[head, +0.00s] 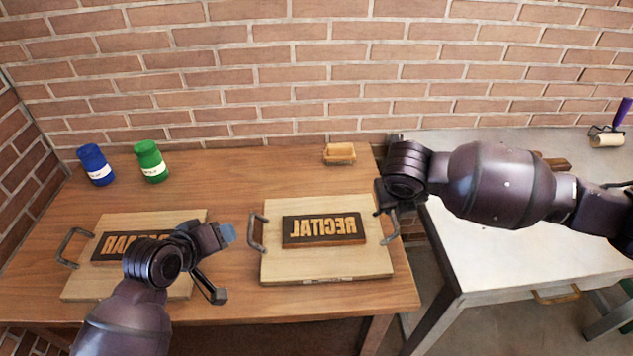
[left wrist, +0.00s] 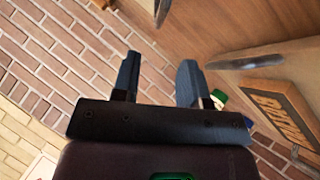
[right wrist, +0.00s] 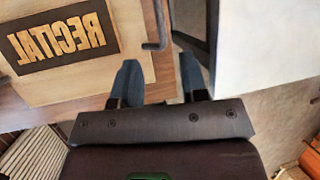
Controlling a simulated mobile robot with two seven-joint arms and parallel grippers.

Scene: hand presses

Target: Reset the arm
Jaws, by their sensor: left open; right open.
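My left gripper (head: 222,265) is open and empty in the head view, between the left board and the RECITAL board. Its open fingers also show in the left wrist view (left wrist: 158,78). My right gripper (right wrist: 158,80) is open and empty in the right wrist view. In the head view it is at the RECITAL board's right handle (head: 391,226), mostly hidden by its own wrist. That handle shows just beyond the fingers in the right wrist view (right wrist: 157,30); I cannot tell whether they touch.
The RECITAL board (head: 330,264) and the left board (head: 90,284), partly covered by my left arm, lie on the wooden table (head: 235,180). A pale table (head: 490,255) is right.

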